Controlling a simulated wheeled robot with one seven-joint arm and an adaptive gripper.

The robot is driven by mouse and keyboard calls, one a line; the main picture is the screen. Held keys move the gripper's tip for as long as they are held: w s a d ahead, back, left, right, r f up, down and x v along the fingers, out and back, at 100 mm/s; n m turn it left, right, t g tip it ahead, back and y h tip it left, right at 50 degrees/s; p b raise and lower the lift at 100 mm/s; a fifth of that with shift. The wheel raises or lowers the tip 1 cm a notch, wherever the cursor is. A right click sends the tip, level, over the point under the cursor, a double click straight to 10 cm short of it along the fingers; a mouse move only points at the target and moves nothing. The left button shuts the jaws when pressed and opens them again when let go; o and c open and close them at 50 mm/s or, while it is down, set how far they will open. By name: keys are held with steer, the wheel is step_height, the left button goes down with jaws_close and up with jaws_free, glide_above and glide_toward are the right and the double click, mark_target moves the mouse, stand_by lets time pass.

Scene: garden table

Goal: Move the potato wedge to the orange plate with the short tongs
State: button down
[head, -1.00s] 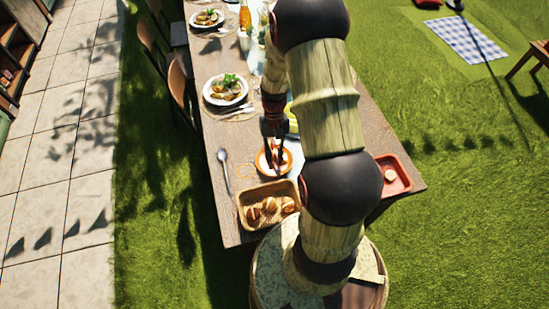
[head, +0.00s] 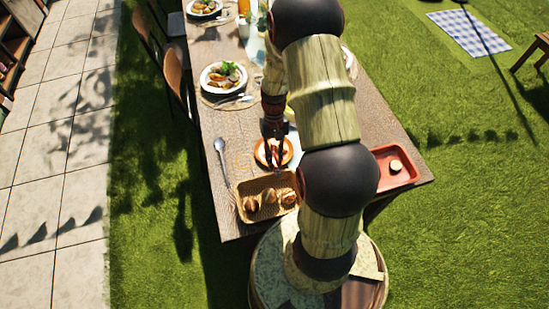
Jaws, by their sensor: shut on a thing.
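My gripper (head: 273,128) is partly behind my own arm, above the near part of the table. It is shut on what look like the short tongs (head: 273,149), thin dark prongs pointing down at the orange plate (head: 259,156). The orange plate is small and lies just behind the wicker basket. A small brownish piece shows at the tong tips over the plate. It may be the potato wedge, but it is too small to be sure. I cannot tell whether it touches the plate or is held.
A wicker basket (head: 240,199) with several rolls stands at the near edge. A spoon (head: 221,160) lies left. A red tray (head: 407,178) with a pale round piece is at the right. A filled white plate (head: 204,79) is farther back. My arm hides the table's middle.

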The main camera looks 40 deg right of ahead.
steer(key=c, duration=2.1)
jaws_free()
steer(key=shift+o, duration=0.2)
step_height(320, 180, up, 10)
steer(key=p, duration=0.7)
